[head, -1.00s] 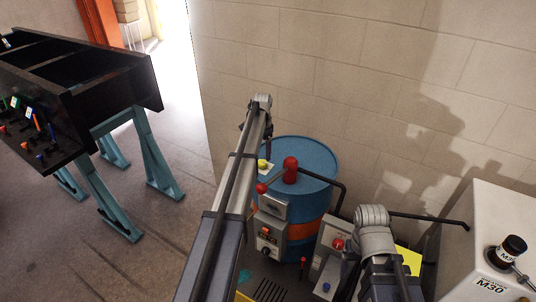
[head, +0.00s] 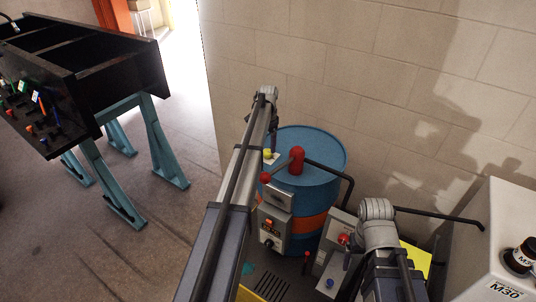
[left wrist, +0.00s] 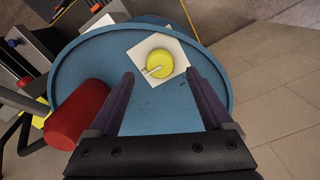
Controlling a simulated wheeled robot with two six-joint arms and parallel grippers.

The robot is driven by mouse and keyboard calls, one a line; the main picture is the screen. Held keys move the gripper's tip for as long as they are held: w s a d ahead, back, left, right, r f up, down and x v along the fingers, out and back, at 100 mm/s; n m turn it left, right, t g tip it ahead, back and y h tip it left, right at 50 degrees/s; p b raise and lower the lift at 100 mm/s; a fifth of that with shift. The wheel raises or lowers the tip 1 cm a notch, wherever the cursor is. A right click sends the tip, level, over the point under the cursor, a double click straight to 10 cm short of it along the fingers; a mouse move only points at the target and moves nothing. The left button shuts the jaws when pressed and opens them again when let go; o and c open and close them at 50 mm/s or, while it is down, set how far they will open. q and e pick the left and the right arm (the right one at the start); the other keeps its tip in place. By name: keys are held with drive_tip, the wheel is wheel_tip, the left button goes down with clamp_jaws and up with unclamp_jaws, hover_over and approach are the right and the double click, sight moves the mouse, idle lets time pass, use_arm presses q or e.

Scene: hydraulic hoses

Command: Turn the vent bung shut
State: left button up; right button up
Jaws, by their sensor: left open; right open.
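The vent bung (head: 268,154) is a round yellow knob with a pale bar across it. It sits on a white square patch on the blue drum's (head: 325,145) top, near the rim; the bung also shows in the left wrist view (left wrist: 160,62). My left gripper (left wrist: 160,77) is open, its two dark fingers reaching over the drum lid toward the bung. The fingertips lie to either side, just short of the bung in the picture, with nothing between them; their height above it is unclear. In the head view my left arm partly hides this gripper. My right arm shows, but its gripper's fingers are hidden.
A red cylindrical fitting (head: 297,160) with a black hose stands on the drum, close to my left finger (left wrist: 80,115). A control box (head: 272,228) stands before the drum. A white M30 tank (head: 480,235) is at right, a black bench (head: 80,85) at left, a wall behind.

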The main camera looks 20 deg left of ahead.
sight(268, 151)
use_arm(q)
drive_tip(key=shift+f+b, duration=1.45)
drive_tip(key=shift+f, duration=0.55)
drive_tip(key=shift+r, duration=0.1)
drive_tip(key=shift+c, duration=0.4)
clamp_jaws()
